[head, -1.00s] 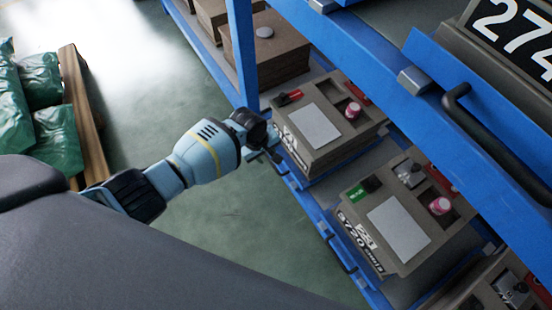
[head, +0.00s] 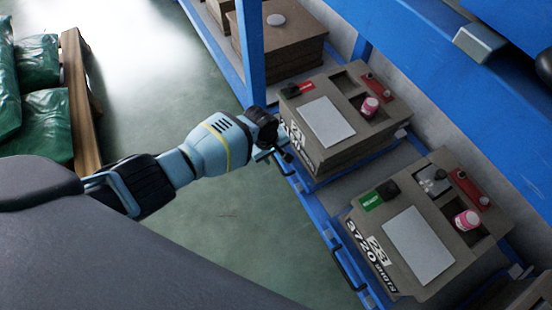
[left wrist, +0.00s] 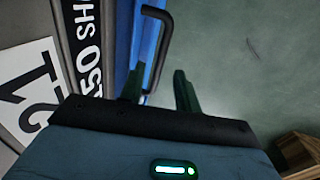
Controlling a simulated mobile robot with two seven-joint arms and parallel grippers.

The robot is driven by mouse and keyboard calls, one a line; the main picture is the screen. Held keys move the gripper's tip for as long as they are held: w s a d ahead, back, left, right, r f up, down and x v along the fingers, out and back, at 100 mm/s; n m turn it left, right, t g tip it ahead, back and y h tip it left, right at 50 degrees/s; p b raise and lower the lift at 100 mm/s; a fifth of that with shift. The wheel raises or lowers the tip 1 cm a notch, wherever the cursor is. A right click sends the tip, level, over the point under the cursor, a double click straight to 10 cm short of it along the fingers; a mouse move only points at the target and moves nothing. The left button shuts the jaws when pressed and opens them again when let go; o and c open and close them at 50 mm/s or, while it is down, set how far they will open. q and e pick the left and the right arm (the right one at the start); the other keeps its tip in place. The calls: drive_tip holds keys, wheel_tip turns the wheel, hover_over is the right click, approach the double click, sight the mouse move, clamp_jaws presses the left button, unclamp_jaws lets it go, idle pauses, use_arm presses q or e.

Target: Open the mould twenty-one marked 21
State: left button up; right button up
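Mould twenty-one (head: 345,148) is a brown block with a pale top sheet and a red tag, on a blue rack shelf. Its front lettering is partly covered by my arm in the head view. My left gripper (head: 274,150) is at the shelf's front edge before this mould. In the left wrist view its fingers (left wrist: 157,80) are open and apart, with a black bar handle (left wrist: 158,50) just ahead, its near end seen between them. Contact cannot be told. My right gripper is out of view.
A similar mould marked 23 (head: 385,225) with a green tag sits nearer on the shelf, a black handle (head: 345,270) before it. A blue rack post (head: 250,55) rises beyond my gripper. Green sacks (head: 40,95) lie on a wooden pallet at left. Floor between is clear.

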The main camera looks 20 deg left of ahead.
use_arm(q)
drive_tip(key=shift+w+d+f+b, duration=0.1)
drive_tip(key=shift+f+b, duration=0.25)
drive_tip(key=shift+f, duration=0.3)
drive_tip(key=shift+w+d+f+b, duration=0.1)
drive_tip(key=shift+f+b, duration=0.2)
drive_tip(key=shift+f, duration=0.3)
clamp_jaws()
